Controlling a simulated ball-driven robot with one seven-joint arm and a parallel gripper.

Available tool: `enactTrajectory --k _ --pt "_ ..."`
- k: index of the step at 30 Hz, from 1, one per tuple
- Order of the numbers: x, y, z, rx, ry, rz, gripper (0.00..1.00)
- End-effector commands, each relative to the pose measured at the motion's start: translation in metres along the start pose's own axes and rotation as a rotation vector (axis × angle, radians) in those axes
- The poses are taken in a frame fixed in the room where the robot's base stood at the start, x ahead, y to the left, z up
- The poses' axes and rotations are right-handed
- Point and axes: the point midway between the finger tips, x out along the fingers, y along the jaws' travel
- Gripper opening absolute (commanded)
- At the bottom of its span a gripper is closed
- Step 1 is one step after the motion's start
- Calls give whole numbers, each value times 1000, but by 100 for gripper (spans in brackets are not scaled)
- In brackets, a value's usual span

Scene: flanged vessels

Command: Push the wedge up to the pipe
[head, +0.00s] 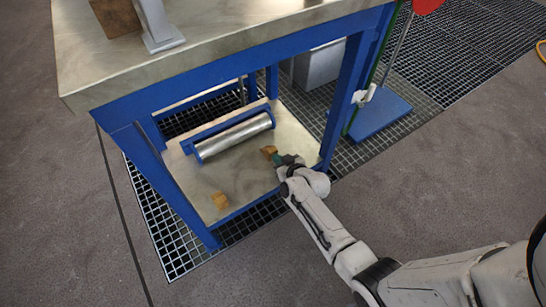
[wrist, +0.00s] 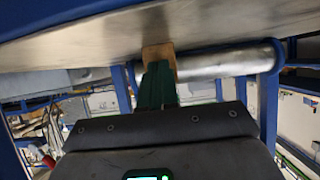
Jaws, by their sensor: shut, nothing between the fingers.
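The pipe (head: 235,137) is a silver cylinder lying in a blue cradle on the lower metal shelf. A small wooden wedge (head: 267,150) sits on the shelf in front of the pipe's right end, with a strip of bare shelf between them in the head view. My gripper (head: 279,159) is shut and empty, low over the shelf just behind the wedge. In the wrist view, the green fingers (wrist: 157,85) are together against or very near the wedge (wrist: 159,53); contact is hard to judge. There the wedge overlaps the pipe (wrist: 222,62). A second wooden wedge (head: 220,200) lies near the shelf's front-left edge.
Blue table legs (head: 345,95) frame the shelf (head: 203,178), and the metal tabletop (head: 210,35) overhangs it. My arm reaches in from the open front right. A blue-based stand (head: 380,118) is at the right. Bare shelf lies between the two wedges.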

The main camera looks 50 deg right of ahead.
Motion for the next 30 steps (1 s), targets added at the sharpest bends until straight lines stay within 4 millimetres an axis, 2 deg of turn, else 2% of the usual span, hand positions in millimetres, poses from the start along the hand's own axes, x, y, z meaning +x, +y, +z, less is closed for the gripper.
enactTrajectory --k 30 --pt "20 0 -11 -1 0 -1 0"
